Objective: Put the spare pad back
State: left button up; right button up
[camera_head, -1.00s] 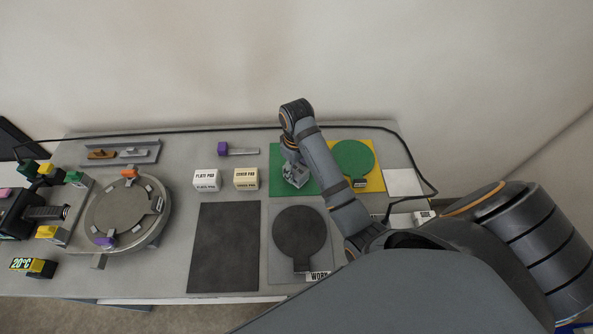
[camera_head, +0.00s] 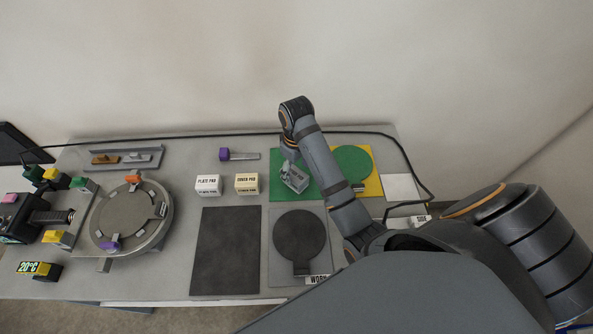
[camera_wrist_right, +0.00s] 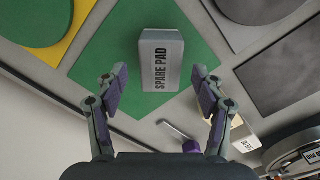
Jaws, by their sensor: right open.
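The spare pad (camera_wrist_right: 161,60) is a grey block with its name on top. It rests on the green square mat (camera_wrist_right: 120,45), and it also shows in the head view (camera_head: 295,180) just below my right wrist. My right gripper (camera_wrist_right: 159,78) is open and empty, with one finger on each side of the pad's near end. The fingers look apart from the pad; their exact height above it is hard to tell. In the head view my right arm covers part of the green mat. My left gripper is in neither view.
The plate pad (camera_head: 208,185) and cover pad (camera_head: 246,184) blocks stand left of the green mat. A purple-handled tool (camera_head: 225,154) lies behind them. A dark sheet (camera_head: 226,250) and a round grey plate (camera_head: 299,236) lie in front. A yellow mat (camera_head: 374,185) adjoins the green one.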

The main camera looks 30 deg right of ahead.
aim_at(297, 175)
notch_tip(297, 175, up, 9)
jog(key=p, duration=0.7)
jog(key=shift+p, duration=0.35)
jog(key=shift+f, duration=0.1)
jog(key=shift+s, duration=0.1)
